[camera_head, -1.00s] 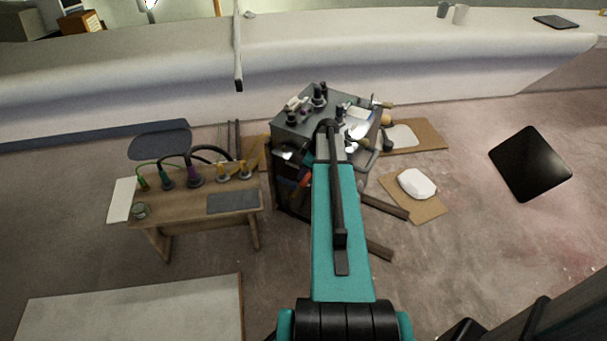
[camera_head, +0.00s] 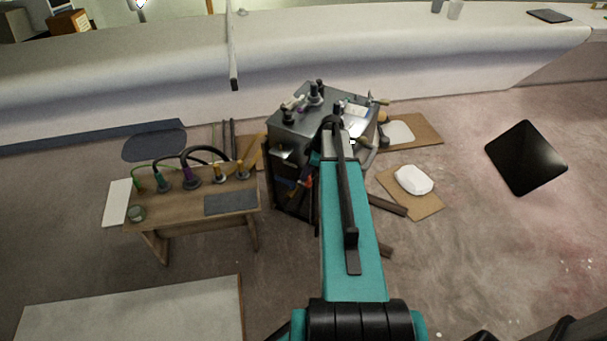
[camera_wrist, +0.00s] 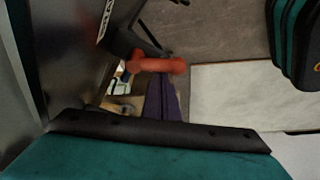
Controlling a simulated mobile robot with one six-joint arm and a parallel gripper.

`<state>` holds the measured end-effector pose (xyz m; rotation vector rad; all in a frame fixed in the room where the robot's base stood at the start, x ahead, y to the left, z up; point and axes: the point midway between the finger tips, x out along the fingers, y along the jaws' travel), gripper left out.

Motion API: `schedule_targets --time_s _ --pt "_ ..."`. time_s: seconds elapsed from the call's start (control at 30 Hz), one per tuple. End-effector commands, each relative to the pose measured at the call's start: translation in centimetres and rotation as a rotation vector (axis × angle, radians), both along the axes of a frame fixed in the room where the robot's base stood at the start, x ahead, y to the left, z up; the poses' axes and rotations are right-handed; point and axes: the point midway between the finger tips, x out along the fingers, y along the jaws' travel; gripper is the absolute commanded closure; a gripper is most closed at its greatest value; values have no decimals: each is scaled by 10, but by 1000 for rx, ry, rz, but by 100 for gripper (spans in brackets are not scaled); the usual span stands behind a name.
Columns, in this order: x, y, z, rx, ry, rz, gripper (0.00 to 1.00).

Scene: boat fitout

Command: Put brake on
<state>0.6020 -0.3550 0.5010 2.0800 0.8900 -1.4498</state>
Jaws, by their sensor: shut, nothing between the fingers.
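A dark grey tool cart (camera_head: 286,152) stands against the boat hull, with tools and bottles on top. In the wrist view, a red bar-shaped handle (camera_wrist: 158,66) on a dark bracket lies just beyond my fingertips, close to the cart's metal side (camera_wrist: 70,50). I cannot tell whether it is the brake, or whether my fingers touch it. My gripper (camera_wrist: 162,82) shows as two dark purple fingers, closed together and empty. In the head view my arm reaches toward the cart and hides part of it; the gripper is not clear there.
A pale board (camera_head: 130,310) is at the front left.

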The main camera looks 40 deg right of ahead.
Motion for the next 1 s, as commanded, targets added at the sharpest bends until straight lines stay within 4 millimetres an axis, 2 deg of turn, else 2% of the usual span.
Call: schedule_targets --time_s 0.63,1.0 --pt "4 6 1 0 0 5 100" --pt "21 33 14 2 -1 4 100"
